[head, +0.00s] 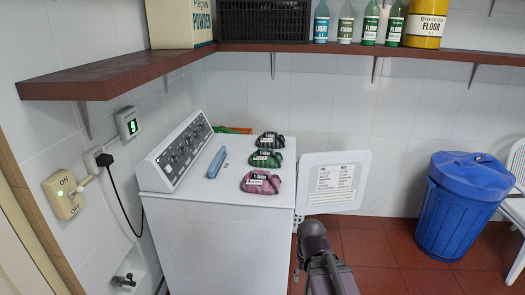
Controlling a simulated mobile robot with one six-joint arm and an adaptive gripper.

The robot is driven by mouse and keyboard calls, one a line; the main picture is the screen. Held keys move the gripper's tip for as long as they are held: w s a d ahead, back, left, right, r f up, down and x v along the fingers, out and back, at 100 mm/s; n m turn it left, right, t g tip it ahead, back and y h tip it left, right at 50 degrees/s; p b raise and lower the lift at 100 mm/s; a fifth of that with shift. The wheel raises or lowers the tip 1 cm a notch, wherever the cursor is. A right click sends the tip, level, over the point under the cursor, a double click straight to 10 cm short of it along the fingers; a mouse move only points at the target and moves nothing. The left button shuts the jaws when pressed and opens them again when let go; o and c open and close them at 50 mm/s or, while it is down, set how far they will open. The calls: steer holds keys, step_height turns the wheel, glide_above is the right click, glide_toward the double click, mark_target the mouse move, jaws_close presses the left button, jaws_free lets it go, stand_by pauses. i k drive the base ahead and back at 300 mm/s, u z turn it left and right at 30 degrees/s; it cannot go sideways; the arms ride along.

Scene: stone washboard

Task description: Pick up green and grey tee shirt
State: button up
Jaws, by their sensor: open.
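The green and grey tee shirt (267,153) is a small folded bundle with a white label, lying on top of the white washing machine (222,232). It is the middle one of three similar bundles in a row. A dark grey one (271,136) lies behind it and a pink and dark one (257,189) lies in front. My arm shows low in the middle of the head view, to the right of the machine's front. I cannot make out my gripper's fingers, and nothing touches the shirts.
A white panel with a printed sheet (335,182) stands out at the machine's right side, close to my arm. A blue lidded bin (461,212) and a white chair stand at the right. A brown shelf (120,72) with bottles runs above. Red tiled floor between is clear.

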mark_target(264, 158)
steer(key=z, duration=0.2)
steer(key=i, duration=1.4)
steer(key=z, duration=0.1)
